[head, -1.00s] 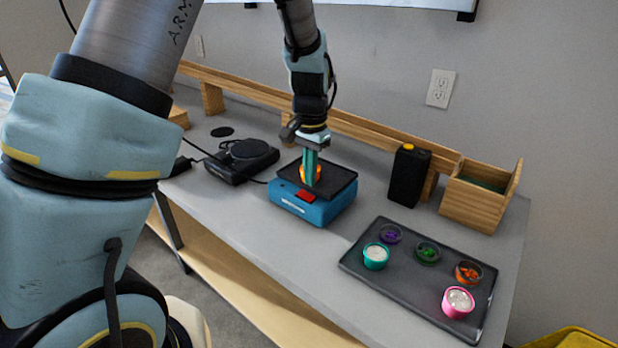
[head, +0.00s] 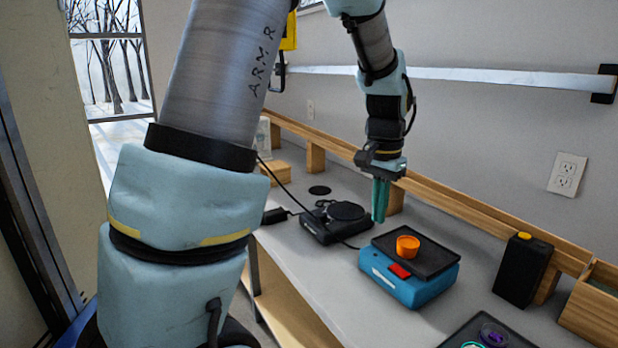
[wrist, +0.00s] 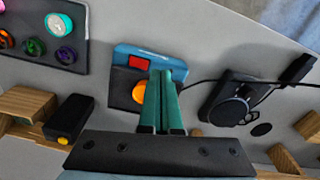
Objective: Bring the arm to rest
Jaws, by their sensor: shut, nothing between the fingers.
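My gripper (head: 380,201) is shut and empty, with its green fingers pointing down. In the head view it hangs above the bench, behind and left of the blue scale. It also shows in the wrist view (wrist: 168,78), its closed fingers partly covering the view of the scale. An orange cup (head: 407,246) stands upright on the black top of the blue scale (head: 400,284), apart from the fingers. In the wrist view the orange cup (wrist: 139,92) is partly hidden behind the fingers.
A black hot plate (head: 327,226) with a cable stands left of the scale. A black bottle (head: 522,270) with a yellow cap and a wooden box (head: 596,312) are at the right. A dark tray (wrist: 70,55) holds several small cups. A wooden rail (head: 450,204) runs along the back.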

